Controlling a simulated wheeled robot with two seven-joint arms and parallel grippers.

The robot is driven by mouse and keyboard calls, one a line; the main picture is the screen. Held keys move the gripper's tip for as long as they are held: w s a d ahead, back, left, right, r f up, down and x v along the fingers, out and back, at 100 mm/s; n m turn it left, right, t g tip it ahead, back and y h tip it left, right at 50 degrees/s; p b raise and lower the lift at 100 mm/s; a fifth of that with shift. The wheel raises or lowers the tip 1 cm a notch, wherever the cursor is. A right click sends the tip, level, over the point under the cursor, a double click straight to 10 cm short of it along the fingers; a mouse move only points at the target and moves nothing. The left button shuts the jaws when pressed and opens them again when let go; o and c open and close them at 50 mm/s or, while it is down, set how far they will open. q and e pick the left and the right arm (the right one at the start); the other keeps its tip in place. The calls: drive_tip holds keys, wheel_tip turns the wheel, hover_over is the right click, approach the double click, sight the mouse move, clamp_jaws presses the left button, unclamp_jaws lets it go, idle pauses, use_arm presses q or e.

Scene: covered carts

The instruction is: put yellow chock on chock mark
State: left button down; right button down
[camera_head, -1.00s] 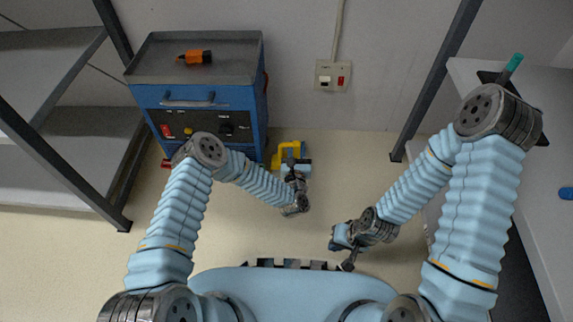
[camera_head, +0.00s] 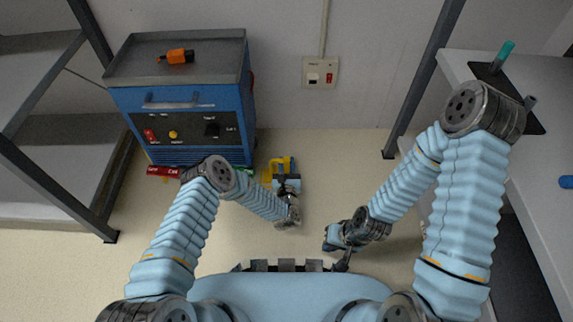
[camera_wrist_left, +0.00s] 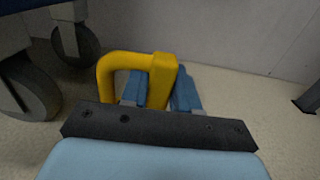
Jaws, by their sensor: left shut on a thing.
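The yellow chock (camera_head: 269,174) is in my left gripper (camera_head: 284,175), low to the right of the blue cart. In the left wrist view the chock (camera_wrist_left: 163,78) has a looped handle and sits between the blue fingers (camera_wrist_left: 160,92), which are shut on it. Part of it is hidden by the fingers. A red strip with white lettering (camera_head: 163,171) and a green strip (camera_head: 244,168) show at the cart's foot; I cannot tell which is the chock mark. My right gripper (camera_head: 335,243) hangs low, apart from the chock; its jaws are unclear.
The blue cart (camera_head: 185,120) stands by the wall with an orange object (camera_head: 176,56) on top. Its wheels (camera_wrist_left: 77,42) show in the left wrist view. Grey shelving (camera_head: 60,150) is at left, a white table (camera_head: 530,130) at right. The floor between is open.

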use_arm(q)
drive_tip(key=c, duration=0.8)
unclamp_jaws()
drive_tip(key=shift+f, duration=0.1)
drive_tip(key=shift+c, duration=0.2)
